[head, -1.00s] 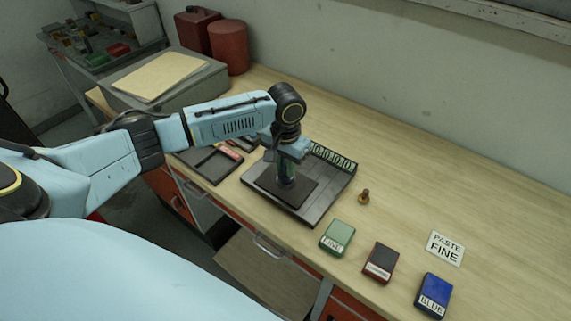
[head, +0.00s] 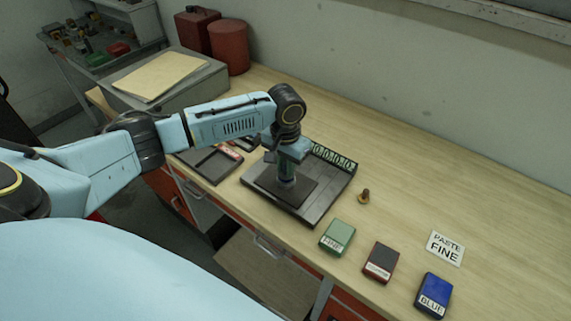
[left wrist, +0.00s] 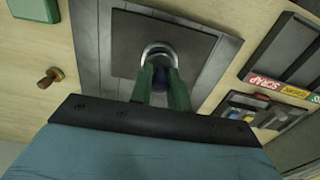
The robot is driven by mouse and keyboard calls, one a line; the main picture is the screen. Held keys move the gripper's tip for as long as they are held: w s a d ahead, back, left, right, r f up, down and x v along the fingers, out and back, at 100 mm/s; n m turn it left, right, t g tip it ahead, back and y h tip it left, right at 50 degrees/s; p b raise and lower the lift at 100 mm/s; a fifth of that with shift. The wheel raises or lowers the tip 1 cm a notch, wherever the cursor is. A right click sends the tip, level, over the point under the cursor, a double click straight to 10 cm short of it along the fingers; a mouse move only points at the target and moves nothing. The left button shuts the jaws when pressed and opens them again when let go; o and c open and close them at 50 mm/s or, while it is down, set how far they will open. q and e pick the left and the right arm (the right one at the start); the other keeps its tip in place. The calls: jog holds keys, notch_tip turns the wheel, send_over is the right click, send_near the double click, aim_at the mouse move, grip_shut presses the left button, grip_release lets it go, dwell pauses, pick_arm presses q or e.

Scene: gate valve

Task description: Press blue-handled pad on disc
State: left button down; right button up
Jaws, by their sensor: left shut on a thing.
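My left gripper (head: 287,170) points down over the dark plate (head: 310,200) on the bench. A pale metal ring, seemingly the disc (left wrist: 158,50), shows around the handle's lower end. It is over a dark square pad (left wrist: 192,52) on the plate. The pad's underside and its contact with the disc are hidden. My right gripper is not in view.
Green (head: 338,236), dark red (head: 380,262) and blue (head: 433,294) boxes stand to the right. A brass piece (head: 364,196) and a "PASTE FINE" card (head: 445,248) lie nearby. A partitioned tray (head: 210,162) is left of the plate. The bench's back right is clear.

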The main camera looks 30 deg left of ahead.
pick_arm(q)
jog(key=shift+f, duration=0.4)
dwell(0.6)
notch_tip(320, 180, up, 3)
jog(key=p, duration=0.3)
jog(key=shift+f, duration=0.15)
jog(key=shift+r, duration=2.2)
